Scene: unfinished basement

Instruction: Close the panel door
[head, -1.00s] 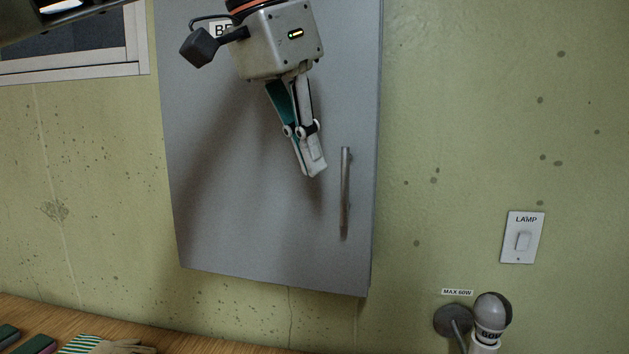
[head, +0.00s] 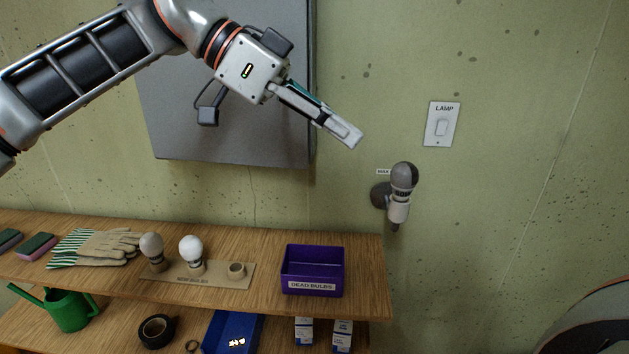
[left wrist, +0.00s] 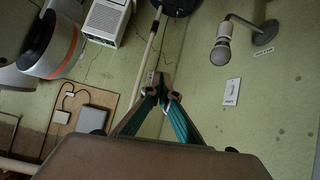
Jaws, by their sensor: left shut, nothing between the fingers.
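The grey panel door (head: 230,125) is on the green wall at the upper middle of the head view; its top is out of the picture. It looks flat, in line with the wall, with no gap that I can make out. Its handle does not show, and my left wrist covers part of the door's right side. My left gripper (head: 352,136) is shut and empty. Its fingertips point down and right, past the door's right edge, in front of bare wall. The shut fingers also show in the left wrist view (left wrist: 160,88). My right gripper is not in view.
A lamp switch (head: 441,124) and a wall lamp with a grey bulb (head: 403,178) are right of the gripper. Below, a wooden shelf (head: 365,250) holds gloves (head: 95,246), bulbs and a purple bin (head: 312,268). The wall at the far right is clear.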

